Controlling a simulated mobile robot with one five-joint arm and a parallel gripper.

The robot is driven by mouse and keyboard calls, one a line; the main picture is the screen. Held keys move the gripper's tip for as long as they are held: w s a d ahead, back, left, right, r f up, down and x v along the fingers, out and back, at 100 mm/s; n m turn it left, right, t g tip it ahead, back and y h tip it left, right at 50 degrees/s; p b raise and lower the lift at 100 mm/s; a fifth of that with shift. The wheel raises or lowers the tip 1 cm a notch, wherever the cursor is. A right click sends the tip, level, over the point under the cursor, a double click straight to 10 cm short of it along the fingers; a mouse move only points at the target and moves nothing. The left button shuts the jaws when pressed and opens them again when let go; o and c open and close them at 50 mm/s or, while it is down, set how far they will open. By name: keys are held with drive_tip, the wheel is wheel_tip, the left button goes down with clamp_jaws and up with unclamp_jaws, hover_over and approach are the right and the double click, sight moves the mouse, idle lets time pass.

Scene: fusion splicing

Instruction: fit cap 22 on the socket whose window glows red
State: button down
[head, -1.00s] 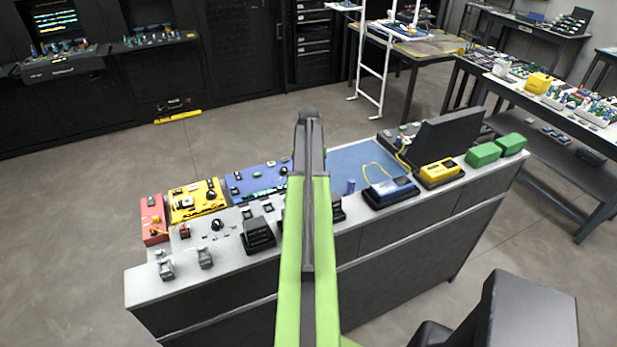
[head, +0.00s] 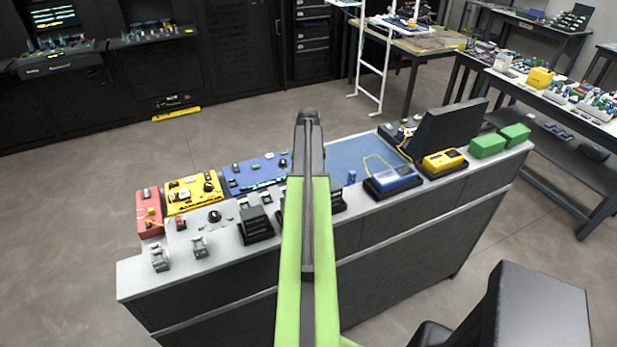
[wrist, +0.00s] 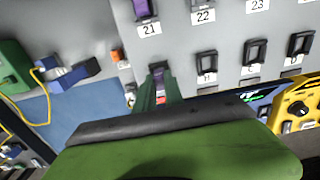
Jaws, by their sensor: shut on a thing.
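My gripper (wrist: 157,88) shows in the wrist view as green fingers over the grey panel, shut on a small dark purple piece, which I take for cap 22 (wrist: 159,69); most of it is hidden. A small red glow (wrist: 160,99) shows between the fingers. To the right is a row of dark-framed sockets: one socket (wrist: 207,62), the C socket (wrist: 255,51) and the D socket (wrist: 301,43); no red shows in these. The holder above label 22 (wrist: 203,16) looks empty. In the head view my arm hides the gripper.
A purple cap (wrist: 144,9) stands at label 21. A small orange part (wrist: 117,56) is left of the gripper. The blue mat (head: 358,155), a blue device (head: 394,180) and a yellow device (head: 443,162) lie right of my arm; a yellow box (head: 194,193) lies left.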

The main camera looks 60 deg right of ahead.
drive_tip(key=shift+f+b, duration=0.55)
drive_tip(key=shift+f, duration=0.05)
idle(0.4)
drive_tip(key=shift+r, duration=0.1)
drive_tip(key=c, duration=1.3)
unclamp_jaws()
drive_tip(key=shift+c, duration=0.2)
drive_tip(key=shift+r, duration=0.1)
wheel_tip(320, 180, up, 17)
drive_tip(key=p, duration=1.7)
drive_tip(key=shift+r, duration=0.1)
